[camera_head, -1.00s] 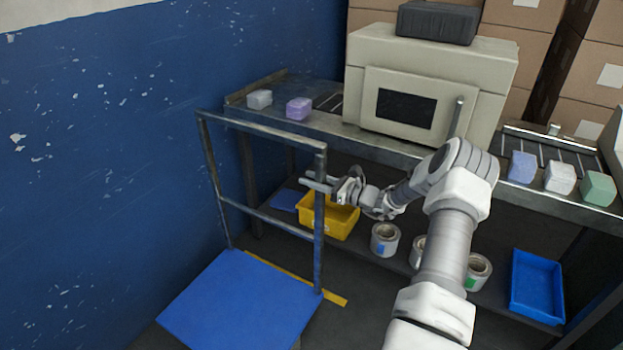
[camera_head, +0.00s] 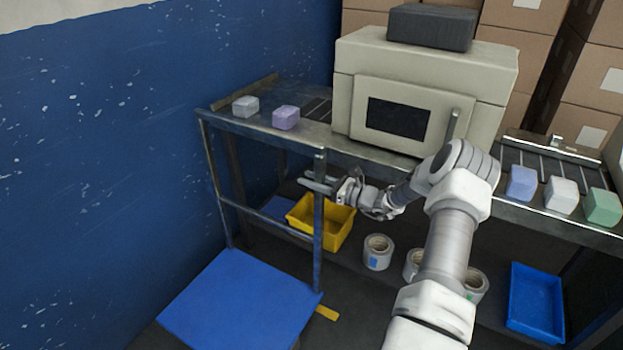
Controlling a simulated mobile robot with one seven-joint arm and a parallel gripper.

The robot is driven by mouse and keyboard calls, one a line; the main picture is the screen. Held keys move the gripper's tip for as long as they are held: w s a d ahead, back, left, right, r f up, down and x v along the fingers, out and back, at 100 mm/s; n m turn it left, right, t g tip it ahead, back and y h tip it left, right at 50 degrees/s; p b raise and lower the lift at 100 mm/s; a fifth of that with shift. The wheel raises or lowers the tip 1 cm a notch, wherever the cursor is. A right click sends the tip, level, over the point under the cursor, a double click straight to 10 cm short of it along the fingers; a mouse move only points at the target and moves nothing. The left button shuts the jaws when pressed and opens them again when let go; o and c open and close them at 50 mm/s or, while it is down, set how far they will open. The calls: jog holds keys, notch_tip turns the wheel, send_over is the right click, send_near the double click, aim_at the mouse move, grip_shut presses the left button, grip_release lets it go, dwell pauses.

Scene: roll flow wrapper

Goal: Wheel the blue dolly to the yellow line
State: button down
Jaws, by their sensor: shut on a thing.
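The blue dolly (camera_head: 240,305) stands on the floor at lower left, with a flat blue deck and a grey metal handle frame (camera_head: 262,227) at its far side. My gripper (camera_head: 321,187) is shut on the right upright of that frame, below its top corner. The yellow line (camera_head: 327,313) on the floor shows only as a short piece right of the deck's far right corner. The rest of the line is hidden behind or under the dolly.
A blue wall (camera_head: 100,150) runs along the left. Ahead is a metal conveyor table (camera_head: 300,133) with a beige wrapper machine (camera_head: 425,90). Its lower shelf holds a yellow bin (camera_head: 338,238), several tape rolls (camera_head: 377,252) and a blue tray (camera_head: 536,298).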

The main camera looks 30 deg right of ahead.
jog(key=shift+w+d+r, duration=0.1)
jog(key=shift+d, duration=0.25)
jog(key=c, duration=0.8)
grip_release()
jog(key=shift+o, duration=1.2)
jog(key=p+v, duration=0.2)
jog(key=v, duration=1.5)
jog(key=shift+s+p, duration=0.25)
jog(key=shift+p, duration=0.1)
